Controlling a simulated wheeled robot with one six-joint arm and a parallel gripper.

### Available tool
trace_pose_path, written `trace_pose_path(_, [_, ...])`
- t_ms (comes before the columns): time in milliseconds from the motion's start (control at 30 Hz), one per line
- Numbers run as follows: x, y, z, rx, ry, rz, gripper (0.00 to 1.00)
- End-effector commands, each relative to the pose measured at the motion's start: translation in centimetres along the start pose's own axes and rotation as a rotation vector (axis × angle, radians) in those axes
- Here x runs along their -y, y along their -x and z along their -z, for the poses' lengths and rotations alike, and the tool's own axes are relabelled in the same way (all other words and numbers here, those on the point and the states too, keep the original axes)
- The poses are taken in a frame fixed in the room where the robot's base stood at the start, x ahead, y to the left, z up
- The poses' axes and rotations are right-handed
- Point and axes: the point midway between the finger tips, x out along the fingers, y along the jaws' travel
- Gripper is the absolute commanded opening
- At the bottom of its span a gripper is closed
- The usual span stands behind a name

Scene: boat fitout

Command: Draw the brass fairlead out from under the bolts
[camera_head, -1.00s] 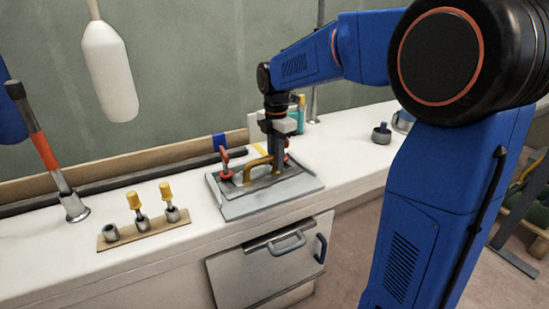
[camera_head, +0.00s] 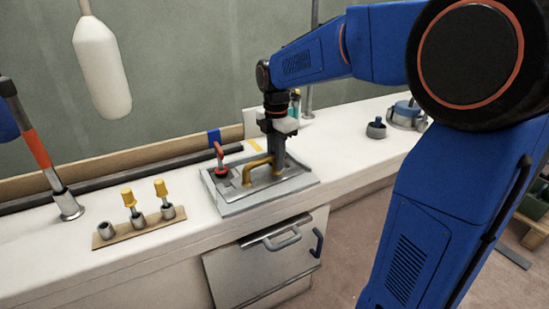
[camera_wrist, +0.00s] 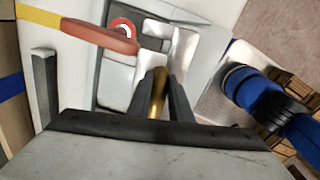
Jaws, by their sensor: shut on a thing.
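The brass fairlead (camera_head: 257,163) is a golden arch on a flat grey base, lying on a grey plate (camera_head: 240,208) on the white counter. My gripper (camera_head: 278,166) points down and is shut on the fairlead at its right part. In the wrist view, the brass (camera_wrist: 158,92) shows between the two dark fingers. A red-handled bolt (camera_head: 220,160) stands upright at the fairlead's left; its long red handle (camera_wrist: 98,35) also shows in the wrist view. A second red bolt is not visible in the head view now. Whether the base is clear of the bolts, I cannot tell.
A cardboard strip with several grey sockets and yellow-topped pieces (camera_head: 133,232) lies to the left. An orange-handled tool (camera_head: 40,150) stands further left. A small grey cup (camera_head: 376,129) is at the right. A white float (camera_head: 103,65) hangs above the counter.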

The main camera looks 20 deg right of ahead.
Motion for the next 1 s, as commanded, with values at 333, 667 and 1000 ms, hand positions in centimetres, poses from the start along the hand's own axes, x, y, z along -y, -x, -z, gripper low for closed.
trace_pose_path(333, [1.1,0.1,0.3,-0.001,0.001,0.0,0.0])
trace_pose_path(667, [2.1,0.1,0.4,-0.001,0.001,-0.002,0.0])
trace_pose_path(1000, [2.5,0.1,0.5,0.0,0.0,-0.001,0.4])
